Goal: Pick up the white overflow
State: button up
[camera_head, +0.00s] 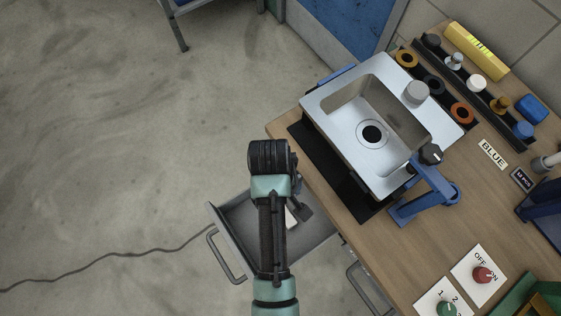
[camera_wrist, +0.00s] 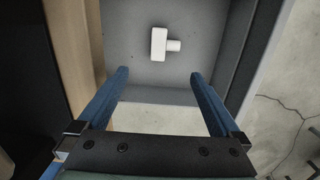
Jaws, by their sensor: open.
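A white T-shaped part (camera_wrist: 160,44), which looks like the overflow, lies on the grey floor of an open drawer (camera_wrist: 120,20) in the wrist view. In the head view a bit of white (camera_head: 290,219) shows in the drawer (camera_head: 322,228) beside my arm, which hides the rest. My gripper (camera_wrist: 159,74) is open and empty, its two blue fingers pointing into the drawer. The white part lies beyond the fingertips, between their lines and apart from them.
The drawer walls stand close around my gripper. The wooden workbench (camera_head: 470,225) is at the right, with a steel sink (camera_head: 350,135), a blue clamp (camera_head: 425,195) and a rack of coloured parts.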

jog(key=shift+g, duration=0.3)
jog(key=f, duration=0.2)
jog(key=s+f, duration=0.1)
jog(key=f, duration=0.5)
jog(key=shift+s+d+b, duration=0.25)
jog(key=shift+s+b, duration=0.15)
jog(key=shift+s+f+b, duration=0.1)
jog(key=shift+f+b, duration=0.25)
jog(key=shift+f, duration=2.5)
jog(key=c, duration=1.2)
